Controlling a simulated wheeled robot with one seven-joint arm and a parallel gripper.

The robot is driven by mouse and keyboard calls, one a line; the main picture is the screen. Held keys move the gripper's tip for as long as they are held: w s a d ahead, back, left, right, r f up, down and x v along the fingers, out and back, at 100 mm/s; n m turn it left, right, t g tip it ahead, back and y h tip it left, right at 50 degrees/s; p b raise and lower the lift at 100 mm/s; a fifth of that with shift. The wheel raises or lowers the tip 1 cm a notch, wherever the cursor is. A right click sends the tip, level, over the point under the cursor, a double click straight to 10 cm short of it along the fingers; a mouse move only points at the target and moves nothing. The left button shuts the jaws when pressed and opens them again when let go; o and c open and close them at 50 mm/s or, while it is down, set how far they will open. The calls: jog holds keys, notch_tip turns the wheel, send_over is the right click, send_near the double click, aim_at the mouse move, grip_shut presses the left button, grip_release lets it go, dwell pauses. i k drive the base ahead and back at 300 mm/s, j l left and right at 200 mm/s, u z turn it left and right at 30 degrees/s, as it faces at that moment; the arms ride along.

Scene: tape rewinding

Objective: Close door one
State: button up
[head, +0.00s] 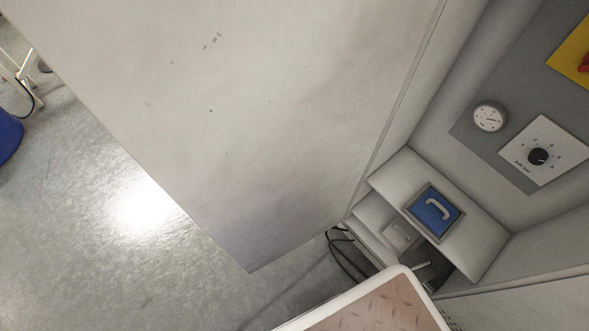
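A large off-white panel (235,95) fills the upper middle of the head view. It looks like a cabinet door swung open, with its hinge side along the cabinet at the right and its free lower corner over the floor. I see no number on it, so I cannot tell if it is door one. Its handle is not visible. My gripper is not in view.
The cabinet front at right carries a round gauge (489,116), a black dial (538,156) and a blue panel with a pale handle (434,211). Black cables (345,256) hang below. A blue object (8,134) stands far left. Grey floor (85,240) is clear at left.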

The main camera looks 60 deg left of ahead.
aim_at(263, 120)
jog(key=k+j+u, duration=0.1)
jog(key=k, duration=0.3)
jog(key=k+j+u, duration=0.1)
jog(key=k+j, duration=0.3)
jog(key=k+j+u, duration=0.1)
jog(key=j, duration=0.65)
jog(key=k+j+u, duration=0.1)
jog(key=j, duration=0.65)
jog(key=k+j+u, duration=0.55)
jog(key=i+j, duration=0.05)
